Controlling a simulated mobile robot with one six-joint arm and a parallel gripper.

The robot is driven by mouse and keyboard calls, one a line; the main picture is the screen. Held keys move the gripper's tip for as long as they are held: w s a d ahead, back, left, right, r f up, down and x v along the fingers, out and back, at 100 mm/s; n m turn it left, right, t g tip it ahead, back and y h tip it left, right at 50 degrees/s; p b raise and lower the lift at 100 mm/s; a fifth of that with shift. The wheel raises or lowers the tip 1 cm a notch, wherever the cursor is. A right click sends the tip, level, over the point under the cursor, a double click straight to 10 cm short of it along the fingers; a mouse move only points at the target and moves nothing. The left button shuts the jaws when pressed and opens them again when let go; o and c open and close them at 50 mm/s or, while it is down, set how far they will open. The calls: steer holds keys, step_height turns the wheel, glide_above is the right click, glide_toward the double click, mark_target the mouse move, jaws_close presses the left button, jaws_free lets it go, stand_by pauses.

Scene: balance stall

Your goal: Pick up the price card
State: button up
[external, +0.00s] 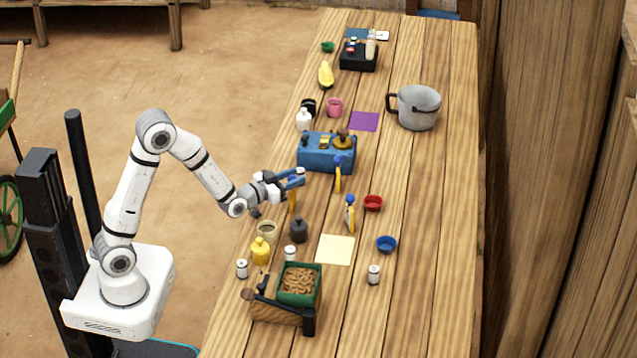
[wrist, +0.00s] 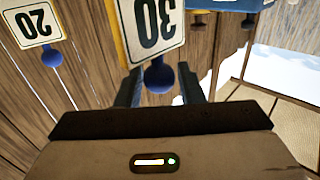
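In the wrist view a white price card reading 30 (wrist: 153,25), upside down in the picture, has a blue round knob (wrist: 159,77). A second card reading 20 (wrist: 30,22) with a blue knob is at the upper left. In the external view three yellow-backed cards stand on the table: one under my gripper (external: 292,202), one to its right (external: 338,180) and one nearer the camera (external: 349,218). My gripper (external: 301,178) is open; in the wrist view its fingers (wrist: 160,92) appear either side of the 30 card's knob. I cannot tell whether they touch it.
A blue box (external: 326,157) with small items stands just behind my gripper. A dark grey bottle (external: 299,231), a beige cup (external: 267,232) and a yellow bottle (external: 260,251) stand nearer the camera. A red bowl (external: 373,203) is to the right. The table's right side is largely clear.

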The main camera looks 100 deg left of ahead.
jaws_close()
steer(key=shift+r, duration=0.15)
